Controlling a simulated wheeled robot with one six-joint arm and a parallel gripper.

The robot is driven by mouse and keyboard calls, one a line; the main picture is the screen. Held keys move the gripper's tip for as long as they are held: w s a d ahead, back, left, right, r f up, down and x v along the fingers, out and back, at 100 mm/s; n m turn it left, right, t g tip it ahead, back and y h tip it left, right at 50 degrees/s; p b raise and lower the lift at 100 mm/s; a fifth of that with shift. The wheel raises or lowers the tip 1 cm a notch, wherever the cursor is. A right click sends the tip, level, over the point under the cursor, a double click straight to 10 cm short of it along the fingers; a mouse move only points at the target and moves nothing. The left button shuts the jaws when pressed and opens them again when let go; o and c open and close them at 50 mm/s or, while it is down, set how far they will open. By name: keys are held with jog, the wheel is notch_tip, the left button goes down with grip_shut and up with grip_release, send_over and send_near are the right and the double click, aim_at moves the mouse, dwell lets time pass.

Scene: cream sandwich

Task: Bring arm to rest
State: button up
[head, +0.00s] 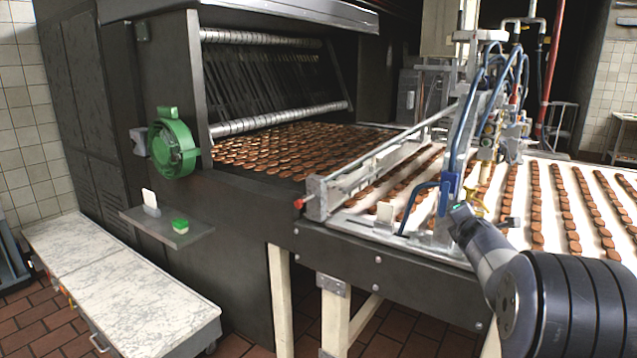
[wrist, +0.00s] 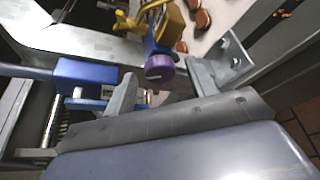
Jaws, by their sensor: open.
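My arm reaches in from the lower right of the head view, its end beside the cream-depositing machine (head: 478,130) over the conveyor. In the wrist view my gripper (wrist: 166,88) has its two grey fingers spread apart. A purple knob (wrist: 158,67) on a yellow fitting (wrist: 170,24) shows beyond and between the fingers. I cannot tell whether any finger touches it; nothing is seen clamped. A blue block (wrist: 84,75) sits just left of the left finger. In the head view the fingertips cannot be made out.
Rows of brown biscuits lie on the white conveyor (head: 516,205). Blue hoses and metal frames crowd the gripper. A dark oven (head: 240,200) with a green wheel (head: 172,148) stands left. A marble-topped bench (head: 110,290) stands lower left.

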dwell(0.4)
jog(key=v, duration=1.1)
jog(key=w+d+f+m+t+h+b, duration=0.1)
jog(key=w+m, duration=0.4)
jog(key=m, duration=0.5)
jog(key=w+d+f+m+t+h+b, duration=0.1)
jog(key=w+f+m+t+h+b, duration=0.1)
jog(key=m, duration=0.8)
jog(key=w+f+t+h, duration=0.1)
jog(key=w+t, duration=0.1)
jog(key=w, duration=0.1)
jog(key=shift+w+d+t, duration=0.2)
jog(key=shift+d+t, duration=0.1)
jog(key=shift+d, duration=0.1)
jog(key=shift+f, duration=0.15)
